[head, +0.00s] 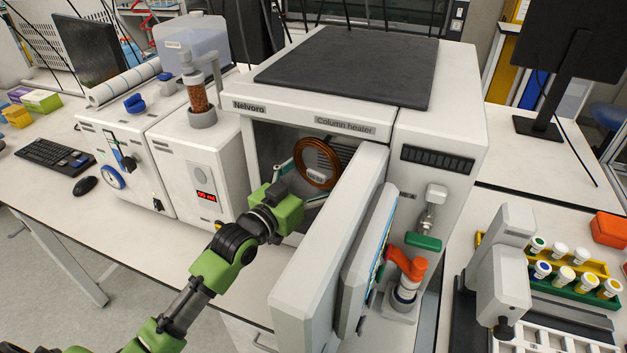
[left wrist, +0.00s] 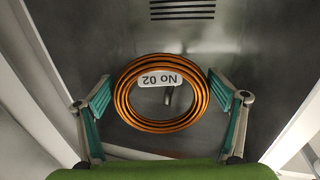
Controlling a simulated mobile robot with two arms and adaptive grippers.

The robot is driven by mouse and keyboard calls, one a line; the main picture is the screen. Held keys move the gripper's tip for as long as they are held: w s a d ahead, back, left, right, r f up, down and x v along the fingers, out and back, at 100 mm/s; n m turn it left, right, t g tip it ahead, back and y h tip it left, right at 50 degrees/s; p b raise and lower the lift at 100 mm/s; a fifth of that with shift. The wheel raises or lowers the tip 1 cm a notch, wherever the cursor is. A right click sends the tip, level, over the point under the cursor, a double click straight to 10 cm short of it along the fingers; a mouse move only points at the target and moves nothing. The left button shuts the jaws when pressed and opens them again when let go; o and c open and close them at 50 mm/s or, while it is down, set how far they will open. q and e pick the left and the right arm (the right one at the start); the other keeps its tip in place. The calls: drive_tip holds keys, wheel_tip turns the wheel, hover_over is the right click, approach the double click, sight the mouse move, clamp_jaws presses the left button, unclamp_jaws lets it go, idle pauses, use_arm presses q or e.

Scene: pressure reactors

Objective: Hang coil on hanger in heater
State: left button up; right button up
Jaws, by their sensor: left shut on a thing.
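The coil (head: 299,160) is a copper-brown ring with a white "No 02" tag. It is inside the open column heater (head: 290,117) and also shows in the left wrist view (left wrist: 121,100), where its tag reads upside down. My left gripper (head: 303,180) reaches into the heater and is shut on the coil, with a teal finger pad at each side of the ring, as the left wrist view shows (left wrist: 160,82). A small metal hanger peg (left wrist: 168,97) shows through the ring's opening. I cannot tell whether the coil rests on it. My right gripper is not in view.
The heater's open door (head: 325,255) stands close to the right of my left arm. A white unit with a red display (head: 206,195) is on the left. A rack of capped vials (head: 570,275) is at the right. Heater walls flank the gripper closely.

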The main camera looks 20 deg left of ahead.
use_arm(q)
drive_tip(key=shift+w, duration=0.55)
drive_tip(key=w+f+b, duration=0.1)
drive_tip(key=w+b, duration=0.3)
drive_tip(key=w, duration=0.2)
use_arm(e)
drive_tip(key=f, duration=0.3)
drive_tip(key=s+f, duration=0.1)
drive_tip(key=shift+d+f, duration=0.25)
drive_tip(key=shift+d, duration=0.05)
use_arm(q)
drive_tip(key=shift+d+f, duration=0.1)
